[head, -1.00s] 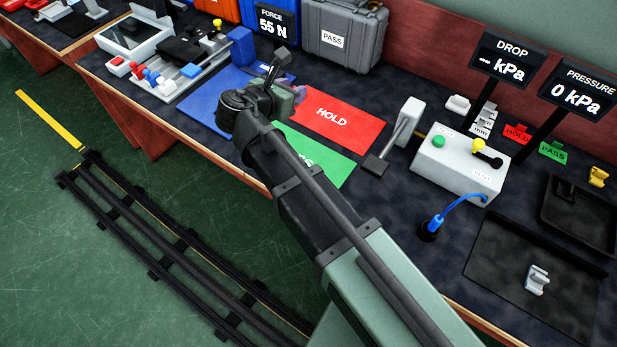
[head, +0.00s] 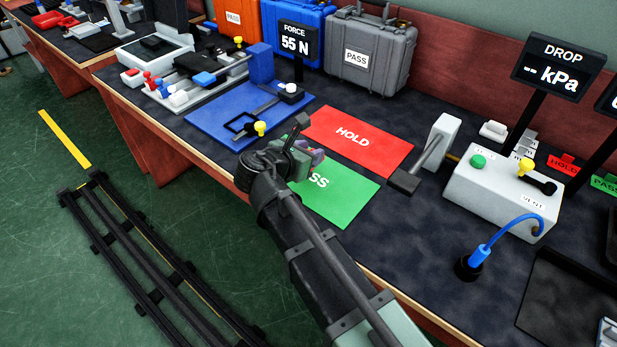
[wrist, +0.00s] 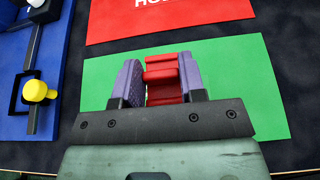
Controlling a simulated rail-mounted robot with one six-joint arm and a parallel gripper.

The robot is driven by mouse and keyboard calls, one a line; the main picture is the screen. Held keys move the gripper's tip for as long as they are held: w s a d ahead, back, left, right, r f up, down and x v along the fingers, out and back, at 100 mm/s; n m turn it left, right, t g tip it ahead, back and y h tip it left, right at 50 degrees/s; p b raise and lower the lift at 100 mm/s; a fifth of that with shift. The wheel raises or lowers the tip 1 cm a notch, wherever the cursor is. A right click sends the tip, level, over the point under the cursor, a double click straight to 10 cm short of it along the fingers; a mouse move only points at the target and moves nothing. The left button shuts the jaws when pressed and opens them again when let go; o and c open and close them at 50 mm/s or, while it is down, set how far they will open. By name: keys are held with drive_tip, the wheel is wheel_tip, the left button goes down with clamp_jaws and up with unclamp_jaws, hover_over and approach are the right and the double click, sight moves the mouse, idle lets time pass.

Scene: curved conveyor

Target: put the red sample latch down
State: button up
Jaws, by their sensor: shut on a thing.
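The red sample latch (wrist: 163,78) shows in the wrist view between the two purple finger pads of my gripper (wrist: 160,82). My gripper is shut on it. In the wrist view the latch appears over the green PASS mat (wrist: 255,85); I cannot tell its height above the mat. In the head view my gripper (head: 308,155) is over the left part of the green PASS mat (head: 345,200), and my arm hides the latch. The red HOLD mat (head: 385,145) lies just behind the green one, with bare bench between them.
A blue plate (head: 215,115) with a yellow-knobbed fixture lies left of the mats. A white block with a dark-ended lever (head: 440,130) and a white box with green and yellow knobs (head: 490,200) stand to the right. Grey, blue and orange cases line the back.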

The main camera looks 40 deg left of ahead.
wheel_tip(320, 180, down, 5)
drive_tip(key=b, duration=0.4)
drive_tip(key=shift+r, duration=0.55)
drive_tip(key=shift+f, duration=0.25)
drive_tip(key=o, duration=0.9)
drive_tip(key=shift+r, duration=0.1)
